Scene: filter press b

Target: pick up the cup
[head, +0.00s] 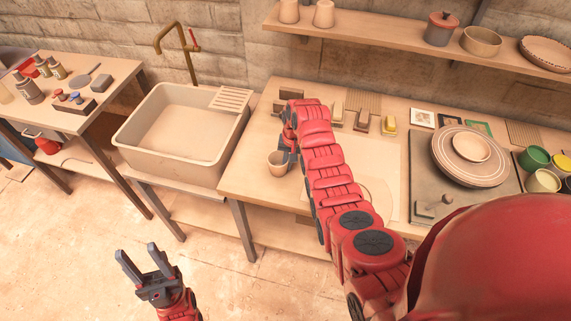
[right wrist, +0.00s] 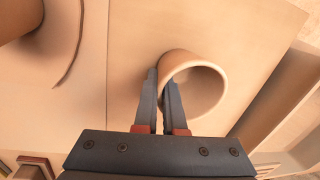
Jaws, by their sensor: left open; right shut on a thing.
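A tan cup (head: 277,162) is at the front left part of the wooden worktable, beside the sink. In the right wrist view the cup (right wrist: 212,100) shows its open round mouth. My right gripper (right wrist: 164,82) is shut on the cup's near wall, with one finger inside the mouth and one outside. In the head view my red right arm reaches over the table and partly hides this gripper. I cannot tell whether the cup still touches the table. My left gripper (head: 138,262) is open and empty, low over the floor at the lower left.
The sink (head: 180,135) stands left of the worktable (head: 250,180). Small blocks and a yellow piece (head: 389,124) lie at the table's back. A plate stack (head: 468,165) and paint pots (head: 540,180) are on the right. A shelf (head: 400,42) runs above.

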